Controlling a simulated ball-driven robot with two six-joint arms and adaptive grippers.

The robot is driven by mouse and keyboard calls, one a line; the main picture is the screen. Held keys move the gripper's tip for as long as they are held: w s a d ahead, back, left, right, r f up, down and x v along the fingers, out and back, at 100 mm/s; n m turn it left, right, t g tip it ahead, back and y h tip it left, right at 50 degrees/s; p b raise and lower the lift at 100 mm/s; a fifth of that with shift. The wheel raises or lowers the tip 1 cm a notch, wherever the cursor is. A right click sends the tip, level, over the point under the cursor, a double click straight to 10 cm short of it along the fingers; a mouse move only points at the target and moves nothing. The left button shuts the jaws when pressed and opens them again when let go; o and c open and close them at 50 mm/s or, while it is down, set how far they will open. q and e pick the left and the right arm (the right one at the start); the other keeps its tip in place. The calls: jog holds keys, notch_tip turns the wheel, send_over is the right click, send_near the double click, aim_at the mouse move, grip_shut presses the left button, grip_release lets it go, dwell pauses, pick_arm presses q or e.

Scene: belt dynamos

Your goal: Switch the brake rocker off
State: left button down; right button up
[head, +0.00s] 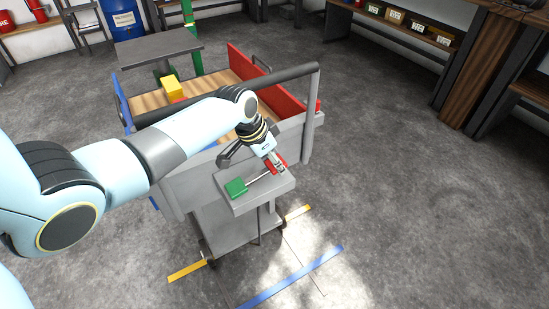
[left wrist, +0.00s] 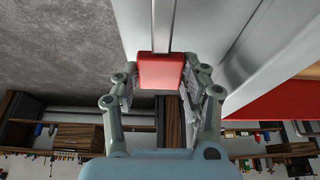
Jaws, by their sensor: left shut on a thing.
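The brake rocker is a thin metal rod (head: 258,178) with a green block (head: 236,188) on its left end and a red block (head: 281,161) on its right end. It lies over a grey ledge (head: 262,198) at the near end of the cart. My left gripper (head: 276,166) is at the red end and shut on the red block. In the left wrist view the red block (left wrist: 160,70) sits between my fingers (left wrist: 162,88), with the rod (left wrist: 163,25) running up from it. The rocker's pivot and its exact tilt cannot be made out. My right gripper is not in view.
The cart has a grey end panel (head: 190,185), a dark push bar (head: 290,75) and a red side board (head: 250,72). A yellow block (head: 172,86) stands on its wooden deck. Blue tape (head: 290,279) marks the floor; the floor at the right is clear.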

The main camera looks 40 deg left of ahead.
aim_at(258, 181)
pick_arm(q)
jog(key=c, duration=0.7)
grip_release()
jog(key=v, duration=1.2)
